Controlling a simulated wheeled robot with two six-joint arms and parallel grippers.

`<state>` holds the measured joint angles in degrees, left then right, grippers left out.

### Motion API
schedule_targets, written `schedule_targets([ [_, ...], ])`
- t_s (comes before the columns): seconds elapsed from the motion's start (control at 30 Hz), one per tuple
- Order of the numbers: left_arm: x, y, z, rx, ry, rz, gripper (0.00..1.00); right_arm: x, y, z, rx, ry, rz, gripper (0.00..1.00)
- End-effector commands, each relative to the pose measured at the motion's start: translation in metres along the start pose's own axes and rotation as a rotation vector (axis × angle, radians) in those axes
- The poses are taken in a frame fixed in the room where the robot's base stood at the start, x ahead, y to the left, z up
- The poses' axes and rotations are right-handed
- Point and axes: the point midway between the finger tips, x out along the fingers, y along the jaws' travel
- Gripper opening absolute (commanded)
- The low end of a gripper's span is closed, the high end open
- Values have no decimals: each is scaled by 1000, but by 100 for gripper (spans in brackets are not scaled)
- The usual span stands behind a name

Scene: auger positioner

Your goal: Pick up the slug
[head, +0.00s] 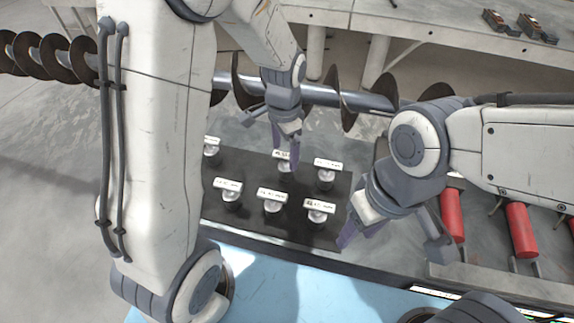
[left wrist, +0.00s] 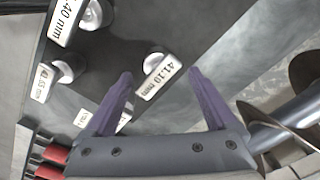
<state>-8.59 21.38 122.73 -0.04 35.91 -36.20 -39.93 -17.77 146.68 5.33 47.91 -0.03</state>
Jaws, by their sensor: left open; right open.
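Several pale metal slugs with white label plates sit on a dark board (head: 290,234), among them ones at the front left (head: 231,195), front middle (head: 272,206), front right (head: 319,216) and back right (head: 326,174). My left gripper (head: 286,160) is open over the back middle slug (head: 281,155), partly hiding it. In the left wrist view my left gripper (left wrist: 160,76) has its fingers apart, with a slug labelled 41.10 mm (left wrist: 157,64) between and beyond the tips. Nothing is held. My right gripper (head: 350,233) is open near the board's right edge.
A long auger (head: 316,95) runs behind the board. Red cylinders (head: 520,229) lie in a grey rack at right. A grey bench (head: 440,22) with small dark items stands at the back. A light blue surface (head: 275,290) is in front.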

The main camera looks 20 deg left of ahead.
Motion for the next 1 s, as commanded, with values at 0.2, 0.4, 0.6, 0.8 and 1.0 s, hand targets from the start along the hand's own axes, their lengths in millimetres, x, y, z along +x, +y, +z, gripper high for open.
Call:
schedule_targets([
  [0.2,18,2,0,0,-2,2,90,-3,0,0,0,0,0,50],
  [0.4,45,5,-1,0,-5,4,90,-12,-1,-1,0,0,0,50],
  [0.6,66,4,-2,0,-1,1,90,-12,-1,-1,0,0,0,50],
  [0.8,67,4,-2,0,1,0,90,-12,-1,-1,0,0,0,50],
  [1.0,67,4,-2,0,1,0,25,-12,-1,-1,0,0,0,50],
])
